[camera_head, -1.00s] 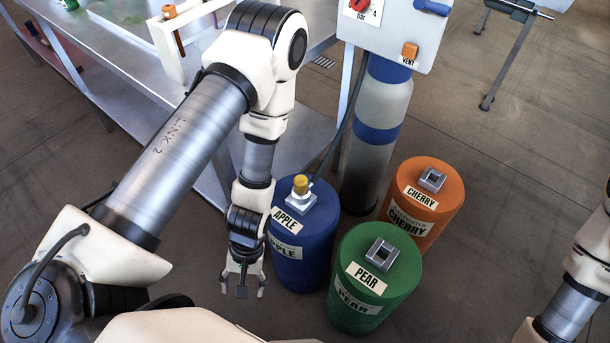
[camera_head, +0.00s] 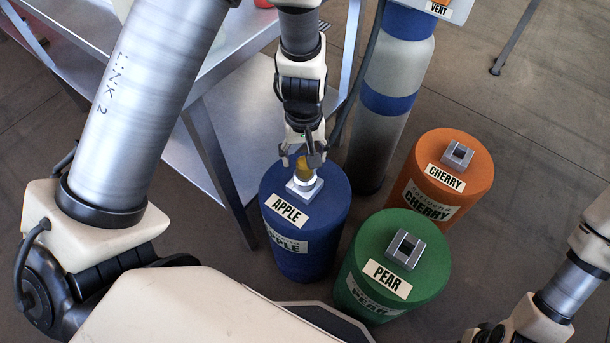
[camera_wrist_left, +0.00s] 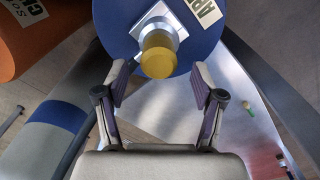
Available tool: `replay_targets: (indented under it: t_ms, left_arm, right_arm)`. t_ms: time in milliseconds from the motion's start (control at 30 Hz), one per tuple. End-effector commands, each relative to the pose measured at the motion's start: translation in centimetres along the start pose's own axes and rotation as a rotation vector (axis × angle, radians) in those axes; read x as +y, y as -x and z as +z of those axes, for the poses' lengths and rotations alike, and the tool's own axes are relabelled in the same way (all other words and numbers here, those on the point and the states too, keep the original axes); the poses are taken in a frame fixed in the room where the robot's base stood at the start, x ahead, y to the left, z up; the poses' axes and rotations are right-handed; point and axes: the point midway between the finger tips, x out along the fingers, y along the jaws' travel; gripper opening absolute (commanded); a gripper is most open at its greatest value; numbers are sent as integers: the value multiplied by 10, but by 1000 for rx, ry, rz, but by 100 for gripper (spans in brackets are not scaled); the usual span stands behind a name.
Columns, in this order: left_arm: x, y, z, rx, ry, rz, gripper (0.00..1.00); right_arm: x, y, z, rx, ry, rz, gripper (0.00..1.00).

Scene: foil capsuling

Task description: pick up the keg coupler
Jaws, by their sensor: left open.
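The keg coupler (camera_head: 305,173), with a yellow top on a metal body, stands on the square fitting on top of the blue APPLE keg (camera_head: 324,240). In the left wrist view the coupler (camera_wrist_left: 158,55) shows its yellow top just beyond the fingers, roughly centred between them. My left gripper (camera_head: 304,158) is open at the coupler's top, with its fingers on either side. Whether a finger touches the coupler I cannot tell. My right gripper (camera_head: 486,334) shows only partly at the bottom edge.
The green PEAR keg (camera_head: 383,292) and orange CHERRY keg (camera_head: 462,194) stand to the right, each with an empty square fitting on top. A gas cylinder (camera_head: 388,112) stands behind the APPLE keg, with a hose beside it. A metal table (camera_head: 228,50) is behind to the left.

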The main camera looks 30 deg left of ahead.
Motion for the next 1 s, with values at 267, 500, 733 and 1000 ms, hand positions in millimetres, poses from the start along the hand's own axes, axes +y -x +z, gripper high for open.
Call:
replay_targets:
  t_ms: [267,500,733,1000]
  left_arm:
    - [1,-30,1,0,0,0,68]
    - [1,-29,1,0,0,-1,26]
    - [1,-29,1,1,0,0,0]
    - [1,-24,0,0,-1,-1,0]
  right_arm:
    - [0,-12,0,-1,0,0,0]
    - [0,-12,0,0,0,0,0]
    - [0,-12,0,0,0,0,0]
    - [0,-7,0,-1,0,0,0]
